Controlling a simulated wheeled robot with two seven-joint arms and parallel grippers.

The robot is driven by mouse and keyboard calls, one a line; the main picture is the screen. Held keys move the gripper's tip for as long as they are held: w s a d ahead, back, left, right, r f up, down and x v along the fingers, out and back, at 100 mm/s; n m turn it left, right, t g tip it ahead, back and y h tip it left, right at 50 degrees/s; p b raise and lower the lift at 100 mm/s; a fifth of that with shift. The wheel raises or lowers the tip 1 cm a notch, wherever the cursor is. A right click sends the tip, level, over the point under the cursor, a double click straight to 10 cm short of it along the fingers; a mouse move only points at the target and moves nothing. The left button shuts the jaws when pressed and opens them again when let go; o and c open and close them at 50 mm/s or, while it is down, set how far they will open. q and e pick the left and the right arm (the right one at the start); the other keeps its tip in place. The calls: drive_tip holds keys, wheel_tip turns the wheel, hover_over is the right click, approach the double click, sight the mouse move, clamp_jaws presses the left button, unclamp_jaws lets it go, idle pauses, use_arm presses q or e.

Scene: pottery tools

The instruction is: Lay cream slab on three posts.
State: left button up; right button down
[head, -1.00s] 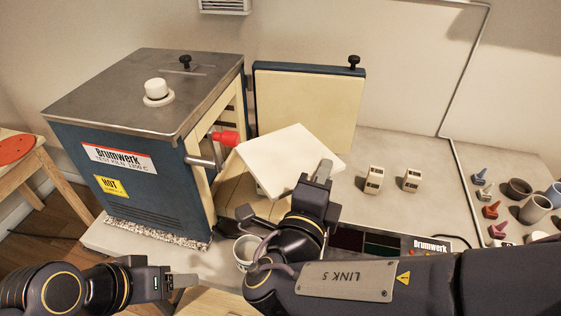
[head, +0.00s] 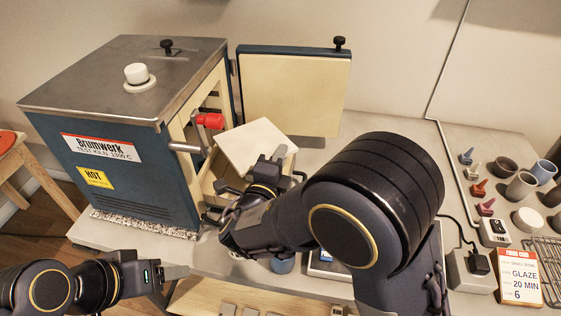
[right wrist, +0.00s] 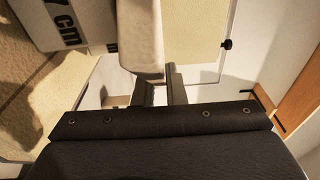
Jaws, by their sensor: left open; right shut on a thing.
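The cream slab (head: 254,146) is in my right gripper (head: 277,158), raised and tilted at the kiln's open front. In the right wrist view the slab (right wrist: 141,38) runs upward from between the fingers (right wrist: 161,88). A pale block marked "7 cm" (right wrist: 72,28), apparently a post, shows at the upper left there; whether it touches the slab I cannot tell. Other posts are not clearly seen; my right arm covers much of the bench. My left gripper (head: 176,272) is open and empty, low at the front left, away from the slab.

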drive_tip(key=shift+f, duration=0.6)
drive_tip(key=shift+f, duration=0.1)
drive_tip(key=c, duration=1.5)
unclamp_jaws()
drive_tip(key=shift+f, duration=0.1)
drive_tip(key=shift+s+a, duration=0.1)
drive_tip(key=shift+s, duration=0.1)
drive_tip(key=b+v, duration=0.1)
drive_tip(key=v, duration=1)
drive_tip(key=shift+s+a, duration=0.1)
drive_tip(key=shift+s, duration=0.2)
